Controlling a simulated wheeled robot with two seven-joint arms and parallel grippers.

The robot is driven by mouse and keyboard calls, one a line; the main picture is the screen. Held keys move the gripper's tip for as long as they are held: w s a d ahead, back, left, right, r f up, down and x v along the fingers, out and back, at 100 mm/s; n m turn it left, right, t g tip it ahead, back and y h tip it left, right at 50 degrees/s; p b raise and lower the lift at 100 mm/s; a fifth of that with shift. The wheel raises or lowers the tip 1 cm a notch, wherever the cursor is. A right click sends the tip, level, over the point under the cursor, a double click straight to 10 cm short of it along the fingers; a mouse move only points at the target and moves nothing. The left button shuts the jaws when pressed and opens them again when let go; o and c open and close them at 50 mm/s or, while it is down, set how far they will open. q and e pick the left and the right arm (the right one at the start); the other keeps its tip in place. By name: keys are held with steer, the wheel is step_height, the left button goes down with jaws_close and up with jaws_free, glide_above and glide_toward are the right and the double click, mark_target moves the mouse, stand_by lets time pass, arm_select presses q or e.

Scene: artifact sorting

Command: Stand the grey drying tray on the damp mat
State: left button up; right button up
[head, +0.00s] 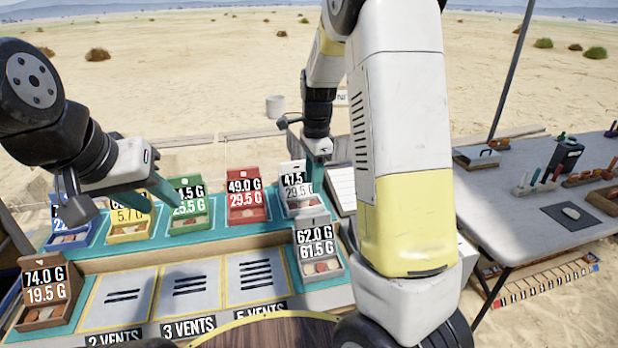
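The grey drying tray (318,268), labelled 62.0 G over 61.5 G, stands at the right end of the teal bench with small pieces inside. Three grey pads with black bars lie left of it, at 2 vents (122,298), 3 vents (190,288) and 5 vents (255,281); none is clearly marked as the damp mat. My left gripper (150,198) is over the yellow and green trays, its teal fingers seemingly apart and empty. My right gripper (318,172) points down beside the white tray, behind the grey one; its fingertips are partly hidden, so its grip is unclear.
Blue (68,238), yellow (128,232), green (188,222), red (247,213) and white (303,206) trays line the back. A brown tray (45,313) stands front left. A round wooden top (270,335) is in front. A side table (520,215) with tools stands right.

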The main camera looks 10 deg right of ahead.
steer(key=s+r+n+t, duration=0.2)
steer(key=s+r+n, duration=0.3)
steer(key=s, duration=0.2)
steer(key=s+a+r+n+t+y, duration=0.1)
steer(key=s+r+n+t, duration=0.1)
steer(key=s+r+n, duration=0.2)
steer(key=s+a+r+n+t, duration=0.1)
steer(key=s+r+n+t, duration=0.1)
steer(key=s+r+n, duration=0.3)
steer(key=s+n, duration=0.3)
steer(key=s, duration=0.4)
steer(key=shift+s+r+y, duration=0.15)
steer(key=shift+r+y, duration=0.15)
steer(key=shift+y, duration=0.1)
